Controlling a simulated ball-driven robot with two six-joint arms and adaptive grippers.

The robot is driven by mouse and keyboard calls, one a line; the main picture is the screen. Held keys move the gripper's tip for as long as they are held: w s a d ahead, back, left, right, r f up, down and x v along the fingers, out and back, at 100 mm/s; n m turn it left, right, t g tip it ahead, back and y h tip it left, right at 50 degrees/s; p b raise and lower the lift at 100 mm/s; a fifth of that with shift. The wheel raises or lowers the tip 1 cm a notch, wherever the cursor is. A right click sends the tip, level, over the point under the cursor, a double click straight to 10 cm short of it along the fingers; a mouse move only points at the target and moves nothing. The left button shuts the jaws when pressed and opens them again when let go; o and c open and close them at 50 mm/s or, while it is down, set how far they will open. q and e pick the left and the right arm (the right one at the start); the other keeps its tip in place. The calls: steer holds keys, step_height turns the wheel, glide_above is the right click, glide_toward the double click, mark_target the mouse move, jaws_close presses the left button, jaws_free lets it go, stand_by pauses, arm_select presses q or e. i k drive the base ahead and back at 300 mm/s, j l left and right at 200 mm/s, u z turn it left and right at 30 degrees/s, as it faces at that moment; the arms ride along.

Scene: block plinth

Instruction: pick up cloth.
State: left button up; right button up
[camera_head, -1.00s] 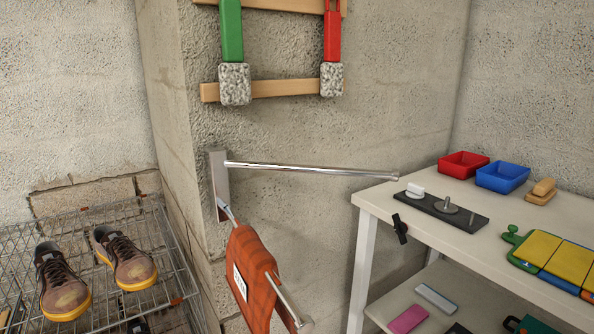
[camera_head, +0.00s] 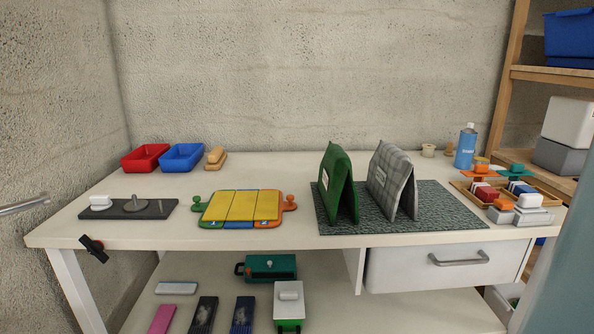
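A green folded cloth (camera_head: 338,186) stands like a tent on a dark patterned mat (camera_head: 440,219) on the white table. A grey checked cloth (camera_head: 391,180) stands the same way just right of it, apart from it. Each has a pale label on its left face. Neither of my grippers is in view. The orange cloth from the earlier frame is not in view; only the end of a metal rail (camera_head: 22,206) shows at the left edge.
On the white table (camera_head: 290,170) are a red bin (camera_head: 145,157), a blue bin (camera_head: 182,157), a yellow-panelled board (camera_head: 241,206), a spray can (camera_head: 466,146) and a wooden tray (camera_head: 460,187) of small blocks. A drawer (camera_head: 440,267) sits below. The table's back middle is clear.

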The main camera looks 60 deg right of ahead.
mark_target(391, 181)
steer(key=z, duration=2.3)
